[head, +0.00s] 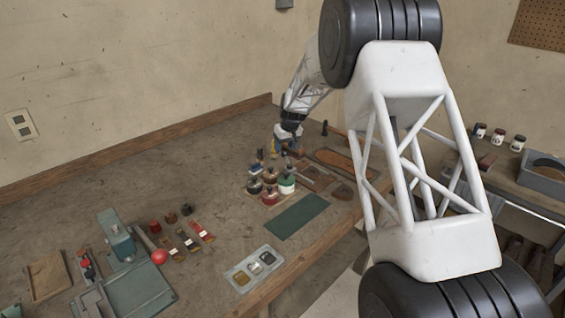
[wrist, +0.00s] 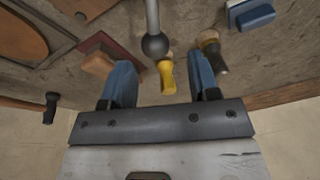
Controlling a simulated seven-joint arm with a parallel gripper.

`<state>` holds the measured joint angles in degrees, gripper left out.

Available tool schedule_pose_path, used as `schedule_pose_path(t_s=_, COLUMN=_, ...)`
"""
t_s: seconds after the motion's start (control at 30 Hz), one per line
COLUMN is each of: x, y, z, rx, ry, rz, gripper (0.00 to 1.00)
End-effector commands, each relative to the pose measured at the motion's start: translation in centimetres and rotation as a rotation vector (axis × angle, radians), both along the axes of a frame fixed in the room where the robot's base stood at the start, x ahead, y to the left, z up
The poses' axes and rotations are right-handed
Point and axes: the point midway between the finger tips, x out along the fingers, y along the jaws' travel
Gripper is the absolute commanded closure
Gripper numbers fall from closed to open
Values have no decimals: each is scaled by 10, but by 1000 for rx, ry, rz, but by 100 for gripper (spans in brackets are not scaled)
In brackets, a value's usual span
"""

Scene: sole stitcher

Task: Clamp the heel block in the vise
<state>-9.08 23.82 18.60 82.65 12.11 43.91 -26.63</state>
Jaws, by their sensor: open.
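My gripper (wrist: 162,80) is open, with its two blue fingers apart in the wrist view. A small yellow piece (wrist: 167,76) shows between the fingers, beneath a grey rod ending in a dark ball (wrist: 155,46); I cannot tell whether it touches either finger. A light wooden piece (wrist: 98,62) lies beside the left finger. I cannot tell for certain which piece is the heel block, nor make out the vise jaws. In the head view my gripper (head: 288,146) is small, at the far end of the bench, low behind the bottles.
Bottles (head: 270,187) stand just in front of the gripper, near a green mat (head: 297,217). A wooden-handled tool (wrist: 209,45) lies by the right finger, and a blue block (wrist: 251,14) beyond it. A teal machine (head: 118,240) with a red ball stands at left.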

Motion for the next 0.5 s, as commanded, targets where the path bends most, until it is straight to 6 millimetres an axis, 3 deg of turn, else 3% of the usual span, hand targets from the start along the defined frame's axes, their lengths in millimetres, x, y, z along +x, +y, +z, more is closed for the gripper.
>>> schedule_pose_path(t_s=0.5, x=0, y=0, z=22, rx=0, ry=0, rz=1, gripper=45)
